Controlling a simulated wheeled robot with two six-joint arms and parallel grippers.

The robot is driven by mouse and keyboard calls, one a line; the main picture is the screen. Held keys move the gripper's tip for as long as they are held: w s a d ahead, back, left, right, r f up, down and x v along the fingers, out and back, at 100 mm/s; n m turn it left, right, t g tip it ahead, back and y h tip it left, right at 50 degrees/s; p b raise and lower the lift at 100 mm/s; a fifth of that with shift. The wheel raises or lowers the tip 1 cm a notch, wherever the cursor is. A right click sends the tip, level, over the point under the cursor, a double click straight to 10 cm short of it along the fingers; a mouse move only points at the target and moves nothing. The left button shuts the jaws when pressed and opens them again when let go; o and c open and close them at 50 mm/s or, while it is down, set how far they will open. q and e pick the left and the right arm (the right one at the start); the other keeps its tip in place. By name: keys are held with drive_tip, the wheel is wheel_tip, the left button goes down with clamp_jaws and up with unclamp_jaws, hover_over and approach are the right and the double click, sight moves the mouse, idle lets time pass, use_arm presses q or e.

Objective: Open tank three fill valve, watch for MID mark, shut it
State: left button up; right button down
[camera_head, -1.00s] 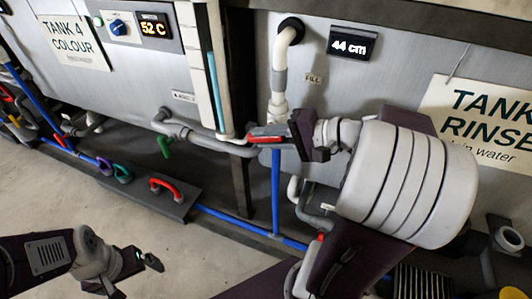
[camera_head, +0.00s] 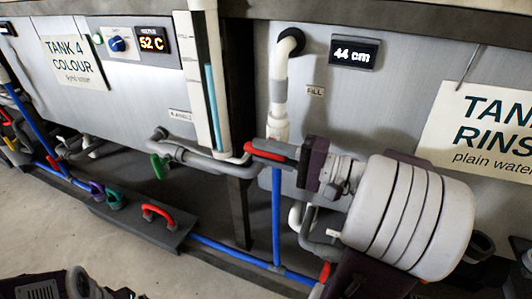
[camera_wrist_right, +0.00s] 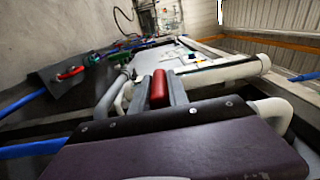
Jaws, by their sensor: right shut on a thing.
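The fill valve's red lever (camera_head: 262,154) sits on the pipe under the FILL label (camera_head: 315,91) and points left, across the upright pipe (camera_head: 280,92). My right gripper (camera_head: 290,153) is shut on it. The right wrist view shows the red lever (camera_wrist_right: 159,88) between the two fingers. The rinse tank's display (camera_head: 353,52) reads 44 cm. Its sign (camera_head: 490,135) is cut off at the right edge, so its number is hidden. No MID mark is readable. My left arm shows at the bottom left edge, its gripper (camera_head: 122,293) mostly out of frame.
A sight tube (camera_head: 211,105) with a blue column stands left of the fill pipe. Tank 4's sign (camera_head: 72,62) and 52 C display (camera_head: 153,40) are further left. A green lever (camera_head: 158,166), a red handle (camera_head: 157,213) and blue pipe (camera_head: 225,247) lie low. The floor at lower left is clear.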

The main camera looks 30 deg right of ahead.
drive_tip(key=c, duration=1.3)
unclamp_jaws()
drive_tip(key=p+v, duration=0.3)
drive_tip(key=v, duration=0.6)
drive_tip(key=shift+d, duration=0.1)
